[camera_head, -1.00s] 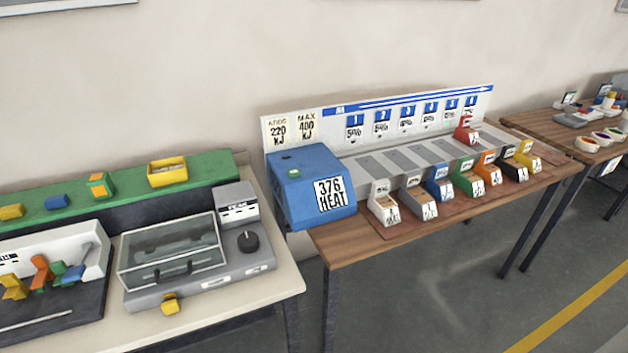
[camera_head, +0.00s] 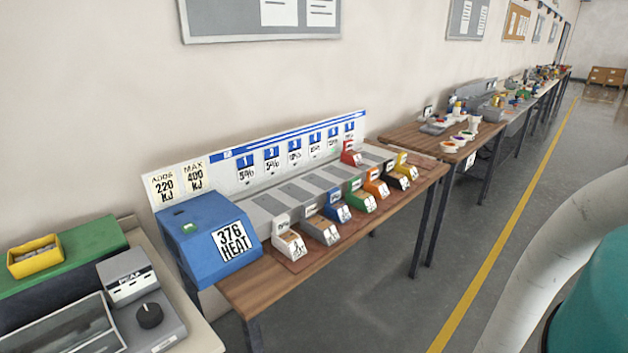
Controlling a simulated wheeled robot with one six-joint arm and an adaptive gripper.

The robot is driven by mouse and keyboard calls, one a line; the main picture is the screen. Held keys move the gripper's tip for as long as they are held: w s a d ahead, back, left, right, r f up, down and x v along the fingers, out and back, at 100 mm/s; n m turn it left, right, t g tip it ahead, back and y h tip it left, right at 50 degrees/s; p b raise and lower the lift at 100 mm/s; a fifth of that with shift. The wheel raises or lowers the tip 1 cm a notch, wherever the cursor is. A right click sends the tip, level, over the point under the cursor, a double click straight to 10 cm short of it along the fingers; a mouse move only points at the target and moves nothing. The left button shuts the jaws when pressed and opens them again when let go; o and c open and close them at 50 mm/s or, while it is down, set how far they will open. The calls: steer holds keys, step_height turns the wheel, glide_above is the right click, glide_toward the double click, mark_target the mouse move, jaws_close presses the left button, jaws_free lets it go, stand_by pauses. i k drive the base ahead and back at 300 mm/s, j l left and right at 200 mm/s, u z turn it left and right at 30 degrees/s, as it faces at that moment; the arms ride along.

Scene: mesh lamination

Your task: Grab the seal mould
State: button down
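On the wooden table, a row of small labelled blocks stands in front of a grey slotted rack (camera_head: 262,203): white (camera_head: 289,243), grey (camera_head: 321,231), blue (camera_head: 337,211), green (camera_head: 361,199), orange (camera_head: 377,187), black (camera_head: 398,178) and yellow (camera_head: 405,168). A red block (camera_head: 350,154) sits at the rack's far end. Their labels are too small to read, so I cannot tell which, if any, is the seal mould. My gripper is not in view.
A blue box (camera_head: 200,232) marked "376 HEAT" sits at the table's near end. A lidded machine (camera_head: 70,328) and a yellow tray (camera_head: 36,268) are at lower left. More tables (camera_head: 405,133) run along the wall. The grey floor (camera_head: 370,300) is open on the right.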

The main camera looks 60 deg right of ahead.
mark_target(348, 156)
steer(key=z, duration=1.7)
steer(key=i+l, duration=0.1)
steer(key=l, duration=0.55)
steer(key=i+l, duration=0.1)
steer(key=l, duration=0.5)
steer(key=i+l, duration=0.1)
steer(key=l, duration=0.55)
